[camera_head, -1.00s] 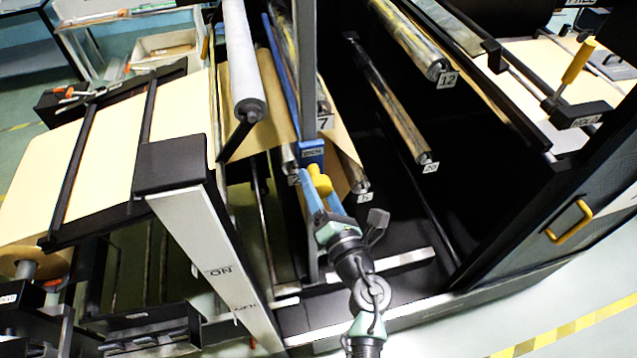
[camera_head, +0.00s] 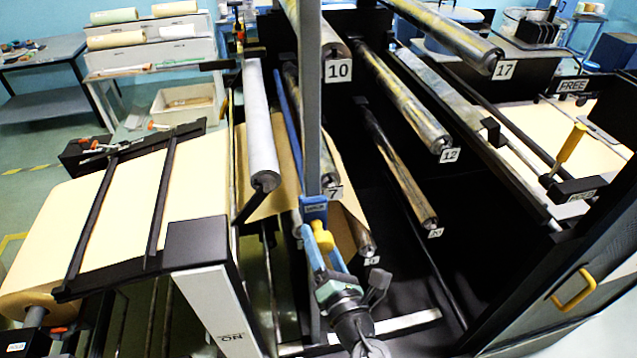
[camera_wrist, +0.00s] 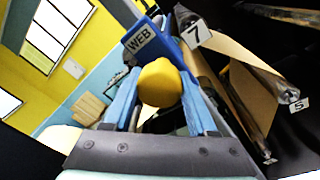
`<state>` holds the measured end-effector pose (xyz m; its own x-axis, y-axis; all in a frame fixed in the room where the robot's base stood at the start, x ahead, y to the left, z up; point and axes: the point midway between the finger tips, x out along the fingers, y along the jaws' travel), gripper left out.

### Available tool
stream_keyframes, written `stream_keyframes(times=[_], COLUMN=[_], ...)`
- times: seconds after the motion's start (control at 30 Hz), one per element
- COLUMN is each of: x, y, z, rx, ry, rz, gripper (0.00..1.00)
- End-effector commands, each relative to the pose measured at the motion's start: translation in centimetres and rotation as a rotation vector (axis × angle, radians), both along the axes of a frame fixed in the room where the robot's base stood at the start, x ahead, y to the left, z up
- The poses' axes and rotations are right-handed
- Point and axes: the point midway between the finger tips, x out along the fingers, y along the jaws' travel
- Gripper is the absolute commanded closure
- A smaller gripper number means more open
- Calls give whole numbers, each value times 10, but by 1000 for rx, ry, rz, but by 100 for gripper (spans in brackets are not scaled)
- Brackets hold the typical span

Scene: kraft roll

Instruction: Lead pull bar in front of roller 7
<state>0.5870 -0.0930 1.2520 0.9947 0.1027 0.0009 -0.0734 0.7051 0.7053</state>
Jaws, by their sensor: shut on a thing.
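The pull bar is a long blue bar (camera_head: 290,115) with a blue end block marked WEB (camera_wrist: 143,40) and a yellow knob (camera_wrist: 160,84). My gripper (camera_head: 322,240) has its blue fingers shut on that knob; it also shows in the wrist view (camera_wrist: 158,95). The end block (camera_head: 313,208) sits just left of and below the label of roller 7 (camera_head: 333,193) in the head view. In the wrist view roller 7's label (camera_wrist: 196,34) is right beside the block. A grey post (camera_head: 312,100) hides part of the bar and roller 7.
Kraft web (camera_head: 262,180) hangs left of the bar. More kraft runs down to roller 5 (camera_head: 366,245). A pale roller (camera_head: 260,130) is at left. Rollers 10 (camera_head: 338,70), 12 (camera_head: 440,140) and 20 (camera_head: 425,215) are behind and right. Dark open space lies right of roller 5.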

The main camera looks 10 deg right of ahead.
Motion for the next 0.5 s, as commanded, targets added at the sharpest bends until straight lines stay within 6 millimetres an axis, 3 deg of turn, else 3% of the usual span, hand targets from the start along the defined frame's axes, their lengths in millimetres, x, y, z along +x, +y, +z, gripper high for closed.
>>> stream_keyframes(times=[0.2, 0.27, 0.5], x=[0, 1, 1], y=[2, 3, 4], z=[40, 43, 81], rx=[0, -2, -4], ry=[-1, -5, -5], rz=[4, 6, 8], gripper=[100, 100, 100])
